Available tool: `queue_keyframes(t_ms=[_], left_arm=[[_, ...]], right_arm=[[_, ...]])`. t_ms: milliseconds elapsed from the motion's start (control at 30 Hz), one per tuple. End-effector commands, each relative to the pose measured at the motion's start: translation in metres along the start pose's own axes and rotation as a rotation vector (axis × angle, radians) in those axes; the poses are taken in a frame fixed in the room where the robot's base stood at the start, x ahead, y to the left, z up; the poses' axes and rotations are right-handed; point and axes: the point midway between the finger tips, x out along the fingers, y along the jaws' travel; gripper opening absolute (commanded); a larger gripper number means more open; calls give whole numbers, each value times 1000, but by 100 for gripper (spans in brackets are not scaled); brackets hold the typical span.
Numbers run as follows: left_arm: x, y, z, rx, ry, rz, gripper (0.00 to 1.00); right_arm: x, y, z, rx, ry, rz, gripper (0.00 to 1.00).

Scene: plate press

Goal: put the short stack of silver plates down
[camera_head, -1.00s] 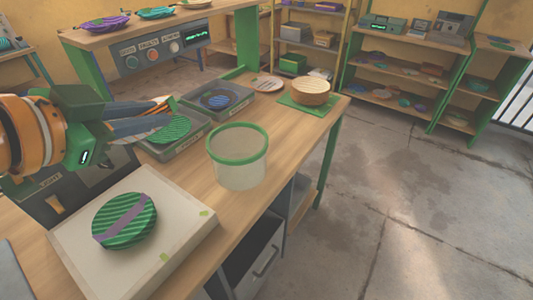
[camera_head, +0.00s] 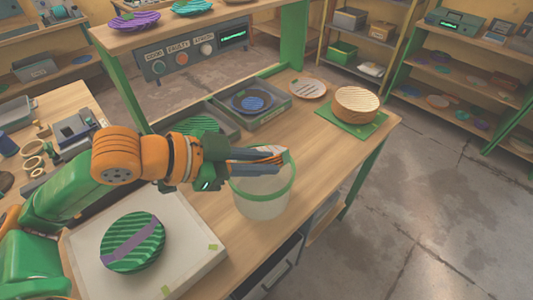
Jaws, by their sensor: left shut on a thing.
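My left gripper (camera_head: 262,158) comes in from the left and is shut on a thin thing, taken as the short stack of silver plates (camera_head: 283,155). Only a pale edge and some orange show between and beyond the fingers, so its plates cannot be told apart. The gripper is in front of and above the rim of a clear bin with a green rim (camera_head: 262,198). From this view I cannot tell whether the stack is over the bin's opening or behind it. My right gripper is not in view.
A green striped stack with a purple band (camera_head: 133,242) lies on a pale board (camera_head: 190,270). Behind the arm are trays with green plates (camera_head: 197,124) and a blue plate (camera_head: 252,103). A pale plate (camera_head: 307,88) and a tan stack (camera_head: 356,103) on a green mat (camera_head: 330,119) stand farther right.

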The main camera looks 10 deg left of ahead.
Motion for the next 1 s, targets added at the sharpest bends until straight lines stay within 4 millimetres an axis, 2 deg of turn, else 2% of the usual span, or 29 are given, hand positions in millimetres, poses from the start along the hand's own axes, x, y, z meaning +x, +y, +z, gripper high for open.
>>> queue_keyframes(t_ms=[33,100,200,400,500,600,1000], left_arm=[[-5,-2,-7,-3,-11,5,0],[18,-10,16,-6,-4,3,0],[36,-22,31,-4,-3,1,0],[58,-34,50,-3,-4,1,0],[66,-30,65,-2,-6,2,0],[71,-28,73,2,-5,0,0],[75,-27,80,2,-4,0,0]], right_arm=[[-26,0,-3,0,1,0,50],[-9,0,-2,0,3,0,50],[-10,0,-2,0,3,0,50],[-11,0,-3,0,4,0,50],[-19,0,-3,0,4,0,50],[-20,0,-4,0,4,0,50],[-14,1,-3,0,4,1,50]])
